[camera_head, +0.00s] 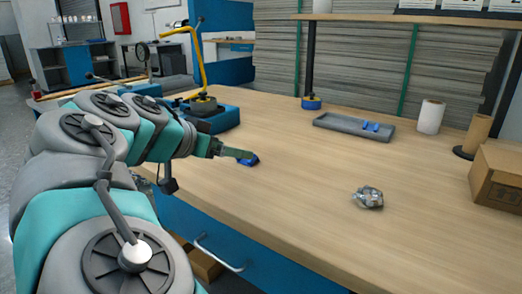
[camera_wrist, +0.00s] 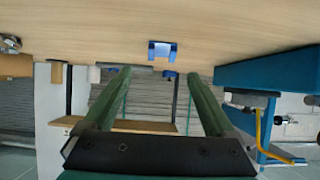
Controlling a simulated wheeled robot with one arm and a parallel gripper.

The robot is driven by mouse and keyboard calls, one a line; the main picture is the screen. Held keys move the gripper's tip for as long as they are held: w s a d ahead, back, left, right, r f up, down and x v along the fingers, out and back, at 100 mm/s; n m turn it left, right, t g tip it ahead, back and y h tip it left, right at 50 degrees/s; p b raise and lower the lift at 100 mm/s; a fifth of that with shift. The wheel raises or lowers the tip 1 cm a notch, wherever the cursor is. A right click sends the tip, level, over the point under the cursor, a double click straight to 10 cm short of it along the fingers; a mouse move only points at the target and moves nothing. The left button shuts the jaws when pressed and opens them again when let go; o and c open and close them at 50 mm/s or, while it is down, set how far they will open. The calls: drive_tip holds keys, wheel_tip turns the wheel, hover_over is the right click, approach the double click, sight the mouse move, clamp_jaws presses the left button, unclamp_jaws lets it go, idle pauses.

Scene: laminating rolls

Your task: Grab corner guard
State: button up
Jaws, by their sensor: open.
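A small blue corner guard (camera_head: 252,162) lies on the wooden bench top, right at the tip of my gripper (camera_head: 238,154) in the head view. The wrist view shows the blue corner guard (camera_wrist: 162,52) as a U-shaped piece, just beyond the fingertips and centred between them. My gripper (camera_wrist: 158,74) is open, with its two green fingers apart and nothing between them. In the head view the finger partly hides the guard. More blue pieces (camera_head: 371,126) lie in a grey tray (camera_head: 340,128) farther back.
A crumpled silvery lump (camera_head: 368,198) lies on the bench to the right. A white roll (camera_head: 430,117), a brown roll (camera_head: 476,135) and a cardboard box (camera_head: 500,178) stand at the right. A blue device (camera_head: 215,119) with a yellow arm stands behind my gripper. The bench middle is clear.

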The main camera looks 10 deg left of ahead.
sight(247, 160)
drive_tip(key=shift+x, duration=0.75)
drive_tip(key=shift+p+x, duration=0.7)
drive_tip(key=shift+x, duration=2.45)
drive_tip(key=shift+a+f, duration=0.1)
drive_tip(key=shift+a, duration=0.1)
drive_tip(key=shift+c, duration=0.2)
drive_tip(key=c, duration=1.4)
